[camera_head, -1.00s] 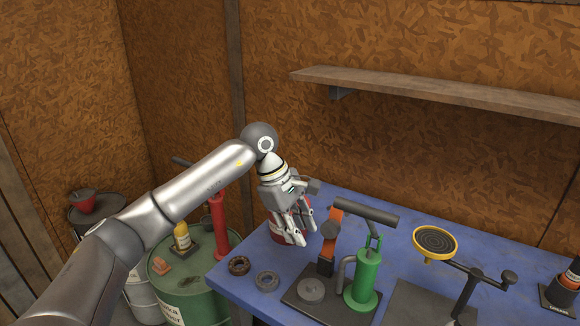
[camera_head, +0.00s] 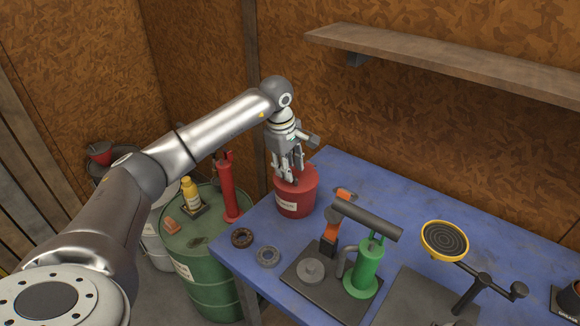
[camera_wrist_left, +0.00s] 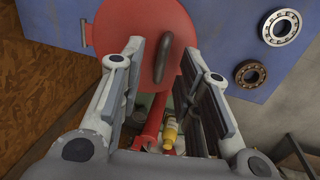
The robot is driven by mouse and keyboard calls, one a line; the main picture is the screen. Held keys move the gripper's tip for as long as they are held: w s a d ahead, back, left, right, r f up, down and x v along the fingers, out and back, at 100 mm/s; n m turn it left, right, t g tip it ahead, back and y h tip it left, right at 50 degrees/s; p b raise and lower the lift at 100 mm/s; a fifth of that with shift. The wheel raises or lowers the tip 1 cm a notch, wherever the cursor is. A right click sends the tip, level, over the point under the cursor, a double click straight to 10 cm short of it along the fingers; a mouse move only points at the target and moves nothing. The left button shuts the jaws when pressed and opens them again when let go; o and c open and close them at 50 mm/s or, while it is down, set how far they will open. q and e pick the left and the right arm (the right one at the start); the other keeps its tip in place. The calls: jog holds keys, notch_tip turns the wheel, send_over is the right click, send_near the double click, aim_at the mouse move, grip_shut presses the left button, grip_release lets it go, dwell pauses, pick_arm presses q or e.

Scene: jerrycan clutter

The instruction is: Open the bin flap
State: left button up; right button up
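The bin is a small red round container (camera_head: 294,203) with a white label, standing upright on the blue table. My left gripper (camera_head: 290,178) points down over its top and hides part of it. In the left wrist view the bin's red round flap (camera_wrist_left: 115,25) carries a dark bar handle (camera_wrist_left: 163,60). The flap looks closed. My left gripper's fingers (camera_wrist_left: 160,52) are apart, and the handle shows between their tips. Contact with the handle cannot be made out. My right gripper is not in view.
Two bearing rings (camera_head: 242,237) lie on the blue table (camera_head: 345,170) near its left edge. A green pump (camera_head: 364,272) with a dark bar stands right of the bin. A yellow-rimmed round pan (camera_head: 445,240) is farther right. A green drum (camera_head: 213,270) stands left of the table.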

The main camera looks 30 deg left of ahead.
pick_arm(q)
jog(key=shift+f, duration=0.7)
jog(key=shift+c, duration=0.5)
grip_shut()
